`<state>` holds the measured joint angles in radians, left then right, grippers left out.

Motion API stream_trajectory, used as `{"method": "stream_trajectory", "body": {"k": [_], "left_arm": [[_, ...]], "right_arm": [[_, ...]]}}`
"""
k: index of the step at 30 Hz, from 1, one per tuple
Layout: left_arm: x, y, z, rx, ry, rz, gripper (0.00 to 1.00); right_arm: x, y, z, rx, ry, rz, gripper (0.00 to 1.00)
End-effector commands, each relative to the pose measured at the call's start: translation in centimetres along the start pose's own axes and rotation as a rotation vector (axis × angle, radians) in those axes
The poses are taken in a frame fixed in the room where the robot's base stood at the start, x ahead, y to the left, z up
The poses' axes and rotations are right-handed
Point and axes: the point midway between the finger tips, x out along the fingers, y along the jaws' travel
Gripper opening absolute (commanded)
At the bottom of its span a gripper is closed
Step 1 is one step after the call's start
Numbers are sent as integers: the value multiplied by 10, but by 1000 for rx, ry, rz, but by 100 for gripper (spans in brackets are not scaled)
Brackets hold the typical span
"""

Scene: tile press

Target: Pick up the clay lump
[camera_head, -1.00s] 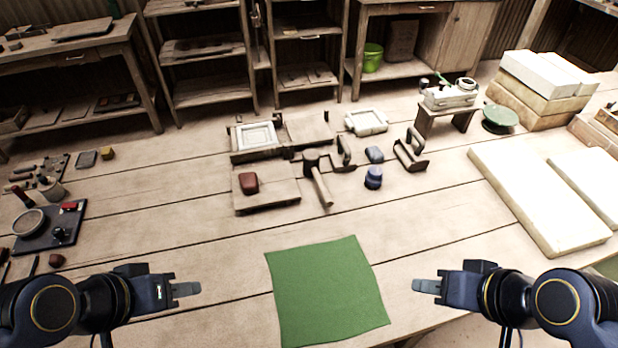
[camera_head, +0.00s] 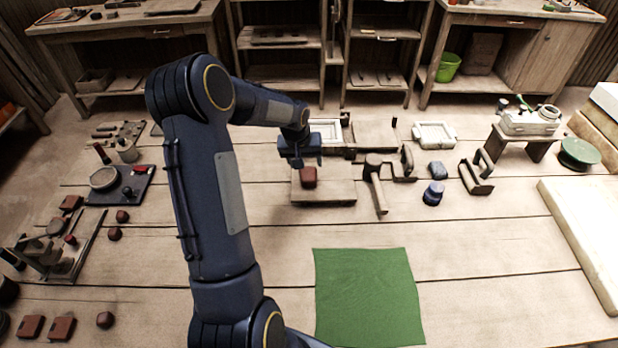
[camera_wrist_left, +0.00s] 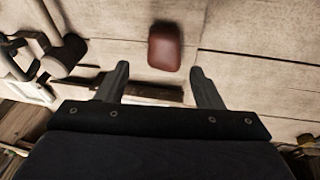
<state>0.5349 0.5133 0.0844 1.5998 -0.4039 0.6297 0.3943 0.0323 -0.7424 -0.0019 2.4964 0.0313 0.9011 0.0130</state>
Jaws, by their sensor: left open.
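The clay lump (camera_head: 308,177) is a small reddish-brown rounded block on a low wooden board (camera_head: 335,191). It also shows in the left wrist view (camera_wrist_left: 165,46), beyond the fingertips and roughly midway between their lines. My left gripper (camera_head: 304,161) reaches in just behind and above the lump in the head view. Its two fingers are spread apart and empty in the left wrist view (camera_wrist_left: 158,70). The lump looks clear of both fingers. My right gripper is out of view.
A mallet (camera_head: 374,178) lies at the board's right edge. A framed mould (camera_head: 326,131) stands just behind the gripper. A blue round stamp (camera_head: 433,193) stands further right. A green cloth (camera_head: 366,295) lies in front, with bare planks around it.

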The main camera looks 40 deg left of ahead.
Motion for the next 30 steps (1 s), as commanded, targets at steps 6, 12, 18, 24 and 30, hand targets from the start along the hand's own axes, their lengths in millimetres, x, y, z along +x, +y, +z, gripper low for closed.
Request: {"method": "stream_trajectory", "body": {"k": [6,12,18,24,30], "left_arm": [[31,-5,-3,-12,-4,-6,61],[47,-6,-5,-11,-4,-6,61],[78,-9,-8,-10,-5,-5,61],[90,-8,-9,-11,-2,-5,61],[89,-8,-9,-10,-3,-5,54]], "right_arm": [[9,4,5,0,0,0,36],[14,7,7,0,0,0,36],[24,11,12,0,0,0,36],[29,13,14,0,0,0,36],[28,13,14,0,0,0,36]]}}
